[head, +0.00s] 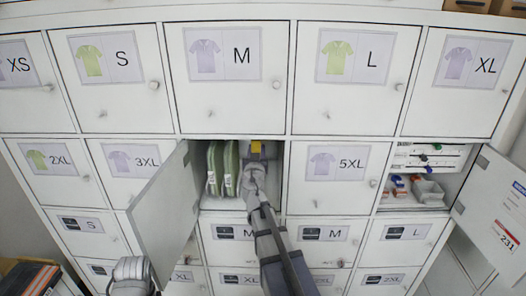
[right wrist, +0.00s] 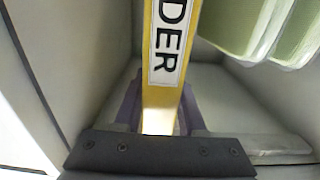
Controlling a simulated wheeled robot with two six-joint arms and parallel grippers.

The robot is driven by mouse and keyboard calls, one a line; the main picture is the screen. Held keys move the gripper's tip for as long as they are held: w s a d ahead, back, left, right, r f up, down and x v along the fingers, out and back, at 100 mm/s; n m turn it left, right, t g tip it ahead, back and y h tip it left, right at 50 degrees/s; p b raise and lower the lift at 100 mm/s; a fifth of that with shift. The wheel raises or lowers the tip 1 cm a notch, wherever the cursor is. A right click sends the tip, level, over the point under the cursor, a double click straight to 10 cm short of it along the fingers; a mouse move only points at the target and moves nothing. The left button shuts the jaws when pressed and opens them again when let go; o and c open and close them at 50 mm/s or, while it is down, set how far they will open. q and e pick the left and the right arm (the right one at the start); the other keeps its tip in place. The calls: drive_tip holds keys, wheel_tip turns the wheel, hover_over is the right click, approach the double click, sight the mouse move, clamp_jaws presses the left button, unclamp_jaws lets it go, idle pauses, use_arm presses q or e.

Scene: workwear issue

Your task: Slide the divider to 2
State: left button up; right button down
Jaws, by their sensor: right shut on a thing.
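The yellow divider (head: 256,147) stands inside an open compartment (head: 220,203) in the second row. In the right wrist view the divider (right wrist: 160,90) shows white-label letters "DER"; the rest of the label is cut off. My right gripper (head: 255,165) reaches into the compartment and is shut on the divider; its fingers (right wrist: 158,118) lie on either side of it. Green folded items (head: 222,168) stand left of the divider. No number 2 mark is readable. My left gripper (head: 132,272) is low at the left, outside the lockers, its fingers unclear.
The compartment's door (head: 166,207) is swung open to the left, near my right gripper. Another open compartment (head: 412,205) at the right holds small bins, with its door (head: 495,210) swung right. The other locker doors around are shut. A dark crate (head: 28,280) sits at lower left.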

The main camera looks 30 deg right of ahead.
drive_tip(key=w+a, duration=0.4)
drive_tip(key=a, duration=0.3)
drive_tip(key=shift+w, duration=0.15)
drive_tip(key=shift+c, duration=2.4)
unclamp_jaws()
drive_tip(key=v, duration=0.8)
drive_tip(key=shift+d+f, duration=0.1)
drive_tip(key=shift+d, duration=0.05)
